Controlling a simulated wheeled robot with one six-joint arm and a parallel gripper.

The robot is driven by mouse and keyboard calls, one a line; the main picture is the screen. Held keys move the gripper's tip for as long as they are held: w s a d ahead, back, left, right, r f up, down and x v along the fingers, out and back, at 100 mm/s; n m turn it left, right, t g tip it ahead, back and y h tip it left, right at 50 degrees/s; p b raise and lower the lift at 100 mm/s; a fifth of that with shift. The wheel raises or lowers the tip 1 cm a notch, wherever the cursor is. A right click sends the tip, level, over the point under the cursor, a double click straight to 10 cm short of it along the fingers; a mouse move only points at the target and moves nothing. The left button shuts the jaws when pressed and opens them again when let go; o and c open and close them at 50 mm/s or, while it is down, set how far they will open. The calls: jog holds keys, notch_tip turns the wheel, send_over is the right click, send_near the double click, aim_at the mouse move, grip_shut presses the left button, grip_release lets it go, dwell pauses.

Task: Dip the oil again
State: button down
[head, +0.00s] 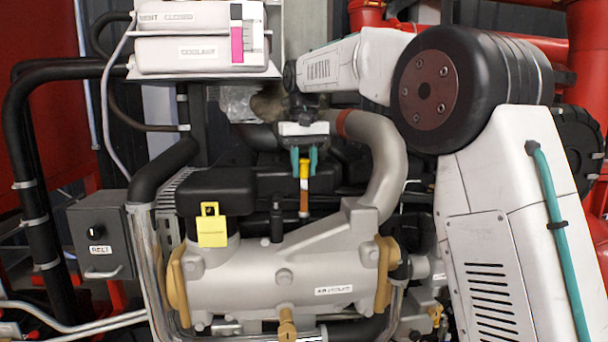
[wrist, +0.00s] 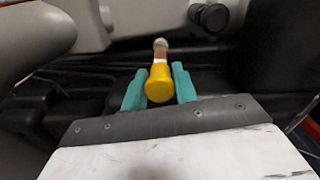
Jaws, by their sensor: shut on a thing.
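My gripper (head: 304,162) has teal fingers on both sides of the yellow handle of the dipstick (head: 304,172) and is shut on it. In the head view the dipstick hangs upright, with a brown-orange length below the handle and its lower end at the grey engine housing. In the wrist view the yellow dipstick handle (wrist: 159,82) sits between the teal fingers (wrist: 160,88), and its brown shaft runs away to a pale round end or opening. Whether the tip is inside the tube is hard to tell.
A black stub (head: 276,220) stands left of the dipstick. A curved grey pipe (head: 385,160) is close on the right. The white coolant tank (head: 195,52) is at upper left, with a belt box (head: 100,240) below.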

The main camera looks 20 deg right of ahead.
jog(key=shift+r, duration=0.35)
jog(key=c, duration=1.1)
grip_release()
jog(key=shift+f, duration=0.1)
notch_tip(320, 180, up, 8)
jog(key=shift+f, duration=0.1)
jog(key=shift+a, duration=0.1)
